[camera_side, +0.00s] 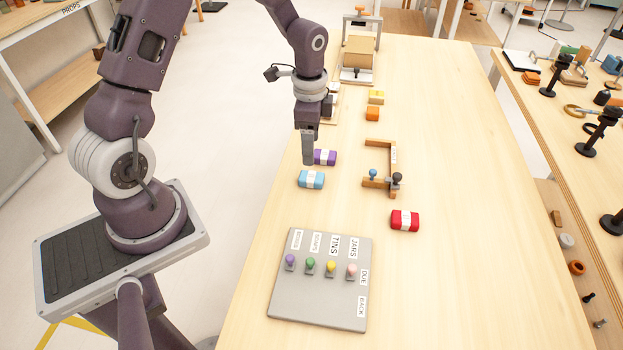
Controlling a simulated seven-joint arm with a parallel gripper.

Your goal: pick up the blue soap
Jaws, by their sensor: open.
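The blue soap (311,179) is a light blue block with a white band around its middle. It lies on the wooden table near the left edge. My gripper (308,162) points down just behind the blue soap in the side view, beside the purple soap (325,157). Its fingers overlap in this view, so the gap between them is hidden. It is open, and nothing shows held in it. I cannot tell its exact height above the table.
A red soap (405,220) lies to the right. Orange (372,114) and yellow (376,97) blocks lie farther back. A wooden bracket (380,143) with knobs stands right of the blue soap. A grey labelled board (318,312) with coloured pegs lies in front. The table's right side is clear.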

